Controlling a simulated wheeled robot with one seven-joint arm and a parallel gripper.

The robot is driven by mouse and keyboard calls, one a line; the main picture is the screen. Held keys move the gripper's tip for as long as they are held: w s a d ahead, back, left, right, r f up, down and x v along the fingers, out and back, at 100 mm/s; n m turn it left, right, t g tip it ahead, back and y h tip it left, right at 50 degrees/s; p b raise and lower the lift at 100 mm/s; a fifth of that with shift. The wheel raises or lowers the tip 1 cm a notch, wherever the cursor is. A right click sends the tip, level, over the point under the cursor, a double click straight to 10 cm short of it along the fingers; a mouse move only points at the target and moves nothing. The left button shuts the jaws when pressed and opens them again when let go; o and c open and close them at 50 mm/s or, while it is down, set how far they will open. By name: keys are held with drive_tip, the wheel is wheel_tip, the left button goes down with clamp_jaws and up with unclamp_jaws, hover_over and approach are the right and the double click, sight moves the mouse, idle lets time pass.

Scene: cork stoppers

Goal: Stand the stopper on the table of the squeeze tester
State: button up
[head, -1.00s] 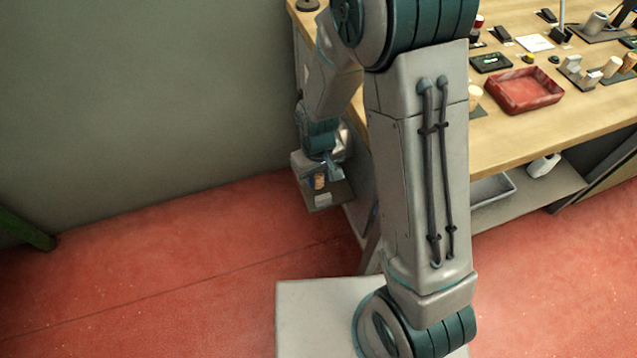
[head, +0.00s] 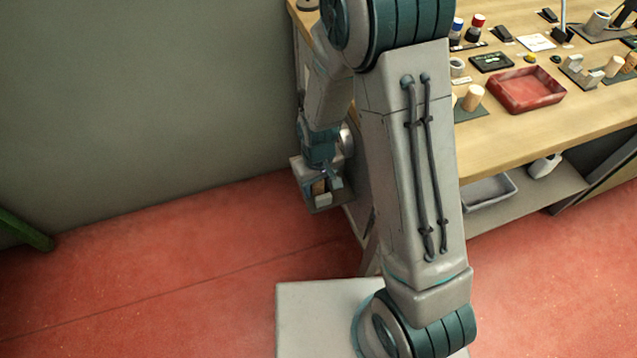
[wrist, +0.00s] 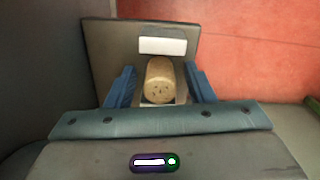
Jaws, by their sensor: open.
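The cork stopper (wrist: 160,82), tan with a speckled end, is between the two blue fingers of my gripper (wrist: 161,87) in the wrist view. The fingers are open, with a gap on each side of it. It stands on or just over a small pale surface; contact is hard to tell. Around it is a dark grey plate (wrist: 112,50) with a white block or label (wrist: 163,46), apparently the squeeze tester. In the head view the stopper (head: 318,188) is small and partly hidden by my gripper (head: 327,178), beside the bench's left end.
The wooden bench (head: 520,130) carries a red tray (head: 526,90), several corks, including one at the front left (head: 473,97), a small dark device (head: 492,62) and other small items. A shelf below holds a grey tray (head: 488,190). Red floor is open at the left.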

wheel_tip(320, 180, up, 12)
drive_tip(key=p, duration=0.2)
drive_tip(key=shift+r, duration=0.15)
